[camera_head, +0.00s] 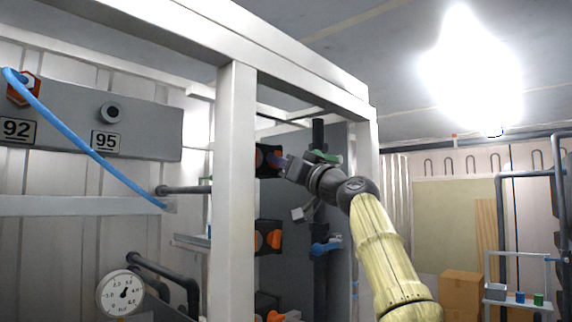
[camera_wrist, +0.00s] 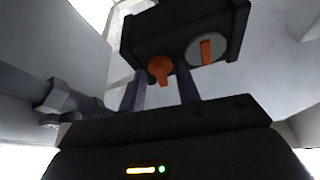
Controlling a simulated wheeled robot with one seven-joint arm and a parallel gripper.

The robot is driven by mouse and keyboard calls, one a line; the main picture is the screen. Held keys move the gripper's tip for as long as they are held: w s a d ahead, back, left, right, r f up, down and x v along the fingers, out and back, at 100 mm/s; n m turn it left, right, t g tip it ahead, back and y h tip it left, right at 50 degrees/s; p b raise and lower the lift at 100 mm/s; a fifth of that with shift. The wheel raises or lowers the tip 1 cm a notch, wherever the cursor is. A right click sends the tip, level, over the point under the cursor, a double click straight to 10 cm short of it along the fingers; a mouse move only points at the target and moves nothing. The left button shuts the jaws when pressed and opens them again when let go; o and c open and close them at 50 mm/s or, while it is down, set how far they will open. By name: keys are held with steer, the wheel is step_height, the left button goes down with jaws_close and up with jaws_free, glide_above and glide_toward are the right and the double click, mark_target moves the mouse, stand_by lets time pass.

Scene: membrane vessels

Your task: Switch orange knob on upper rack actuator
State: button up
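The upper rack actuator is a black box (camera_head: 262,153) behind the white post, and it fills the top of the wrist view (camera_wrist: 150,32). Its orange knob (camera_wrist: 160,69) sticks out from the lower face in the wrist view. A round grey disc with an orange bar (camera_wrist: 206,50) is beside the knob. My gripper (camera_wrist: 161,73) is open, one purple finger on each side of the knob in the picture. I see no finger clearly touching the knob, and cannot tell how far the tips reach around it. In the head view my gripper (camera_head: 281,162) is right at the actuator, hiding part of it.
Another black actuator with orange parts (camera_head: 268,238) sits below, and a third (camera_head: 268,305) lower still. The white frame post (camera_head: 232,180) stands just left of my gripper. A dark pipe with a blue valve handle (camera_head: 325,247) is below my wrist. A grey pipe (camera_wrist: 55,95) is left in the wrist view.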

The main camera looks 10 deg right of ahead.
steer(key=b+v, duration=1.2)
steer(key=v, duration=0.5)
steer(key=shift+b, duration=0.35)
steer(key=shift+d+f, duration=0.15)
steer(key=shift+f, duration=0.05)
